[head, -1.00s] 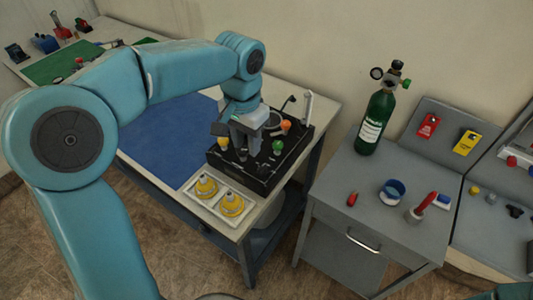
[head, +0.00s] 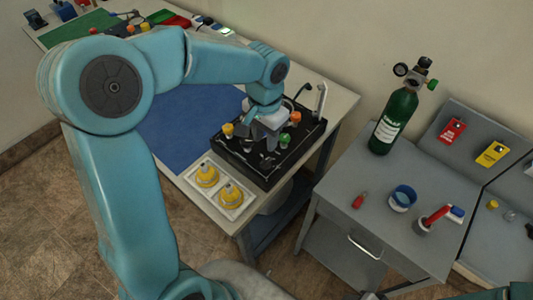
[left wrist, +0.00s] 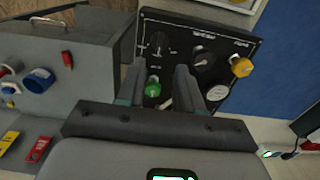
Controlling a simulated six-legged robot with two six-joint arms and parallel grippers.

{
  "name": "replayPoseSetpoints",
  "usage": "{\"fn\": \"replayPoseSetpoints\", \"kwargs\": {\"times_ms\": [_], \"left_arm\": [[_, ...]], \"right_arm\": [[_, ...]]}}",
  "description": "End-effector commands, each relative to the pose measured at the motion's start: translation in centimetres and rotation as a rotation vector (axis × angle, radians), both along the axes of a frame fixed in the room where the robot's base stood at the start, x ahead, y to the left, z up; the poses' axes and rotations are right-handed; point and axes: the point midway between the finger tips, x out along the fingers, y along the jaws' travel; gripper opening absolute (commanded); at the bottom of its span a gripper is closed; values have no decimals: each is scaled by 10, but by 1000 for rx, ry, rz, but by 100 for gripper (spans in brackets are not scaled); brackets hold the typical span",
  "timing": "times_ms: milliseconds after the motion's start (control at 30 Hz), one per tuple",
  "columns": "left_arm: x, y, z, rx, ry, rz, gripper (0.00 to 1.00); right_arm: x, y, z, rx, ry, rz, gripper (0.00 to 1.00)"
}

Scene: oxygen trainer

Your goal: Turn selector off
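The black trainer panel (head: 245,160) lies on the table, with a yellow knob (head: 228,129), a green knob (head: 283,139) and an orange knob (head: 295,117). The left wrist view shows a black pointer knob (left wrist: 158,46) on a marked dial, seemingly the selector, and another black knob (left wrist: 203,58). The panel's lettering is too small to read. My left gripper (head: 268,142) is above the panel. In the left wrist view its fingers (left wrist: 158,88) are apart, with the green knob showing between them and no object held. My right gripper is not in view.
A white tray (head: 215,205) with two yellow items stands at the panel's front left. A blue mat (head: 185,125) covers the table to the left. Right of a gap, a grey cart (head: 345,190) carries a green cylinder (head: 395,125), a blue cup (head: 402,197) and a red-handled tool (head: 435,216).

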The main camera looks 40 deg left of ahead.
Motion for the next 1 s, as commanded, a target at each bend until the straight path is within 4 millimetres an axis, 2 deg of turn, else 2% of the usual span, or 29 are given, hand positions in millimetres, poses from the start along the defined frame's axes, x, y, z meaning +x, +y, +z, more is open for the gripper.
{"fn": "replayPoseSetpoints", "kwargs": {"times_ms": [33,200,400,567,800,867,900,933,1000], "left_arm": [[-2,0,-13,-1,7,0,36],[-1,0,-51,0,7,-1,36],[1,0,-79,-1,3,-1,36],[3,0,-87,-1,1,0,36],[4,0,-88,-1,0,0,36],[4,0,-88,-1,0,0,16],[4,0,-88,-1,0,0,3],[4,0,-88,-1,0,0,0],[4,0,-88,-1,-1,0,0]], "right_arm": [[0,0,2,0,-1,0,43],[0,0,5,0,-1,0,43],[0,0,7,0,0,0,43],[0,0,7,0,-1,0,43],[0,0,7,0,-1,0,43],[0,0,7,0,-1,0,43],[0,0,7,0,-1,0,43],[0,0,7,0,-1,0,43],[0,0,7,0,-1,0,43]]}}
